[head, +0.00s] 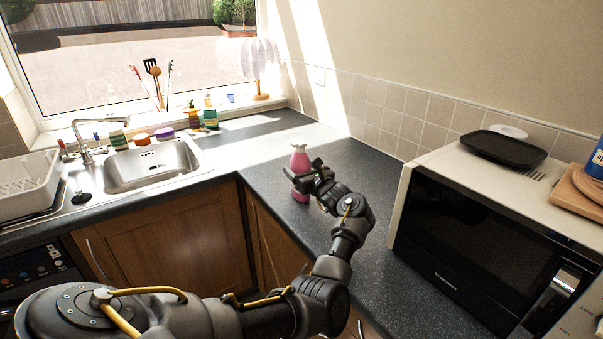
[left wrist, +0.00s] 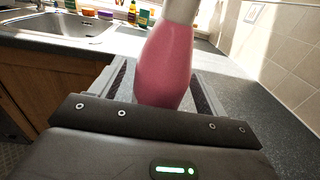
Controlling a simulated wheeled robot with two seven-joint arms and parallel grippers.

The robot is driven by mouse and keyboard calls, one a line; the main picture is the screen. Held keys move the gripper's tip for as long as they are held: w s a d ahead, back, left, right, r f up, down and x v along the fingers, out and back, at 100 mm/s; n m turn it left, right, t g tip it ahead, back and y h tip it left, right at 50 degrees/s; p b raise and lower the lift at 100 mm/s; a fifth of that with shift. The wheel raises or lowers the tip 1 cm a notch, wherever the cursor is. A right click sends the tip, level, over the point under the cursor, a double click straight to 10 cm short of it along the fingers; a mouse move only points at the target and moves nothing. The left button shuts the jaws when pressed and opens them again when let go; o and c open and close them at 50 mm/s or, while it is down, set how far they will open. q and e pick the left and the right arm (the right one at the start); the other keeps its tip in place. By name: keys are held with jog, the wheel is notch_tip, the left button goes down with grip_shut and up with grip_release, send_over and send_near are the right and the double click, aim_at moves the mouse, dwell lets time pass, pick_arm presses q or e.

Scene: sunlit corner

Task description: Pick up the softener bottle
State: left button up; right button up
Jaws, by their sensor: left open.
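The softener bottle, pink with a pale top (head: 299,160), stands upright on the dark worktop in the corner of the counter. My left gripper (head: 303,180) is at the bottle, its lower part partly covered by the fingers in the head view. In the left wrist view the bottle (left wrist: 166,65) rises between the two open fingers of my left gripper (left wrist: 165,90). The fingers lie on either side of it, and I cannot tell whether either touches it. The bottle's base is hidden behind the gripper body in the left wrist view. My right gripper is not in view.
A microwave (head: 480,245) stands to the right of my left arm, with a black tray (head: 503,148) on top. A sink (head: 152,166) and a white dish rack (head: 25,186) are at the left. Dark worktop (head: 362,164) lies clear beyond the bottle.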

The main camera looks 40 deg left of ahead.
pick_arm(q)
jog(key=shift+w+a, duration=0.25)
jog(key=shift+a, duration=0.15)
jog(key=shift+s+d+r, duration=0.1)
jog(key=c, duration=1.4)
jog(key=shift+c, duration=0.6)
jog(key=shift+r, duration=0.1)
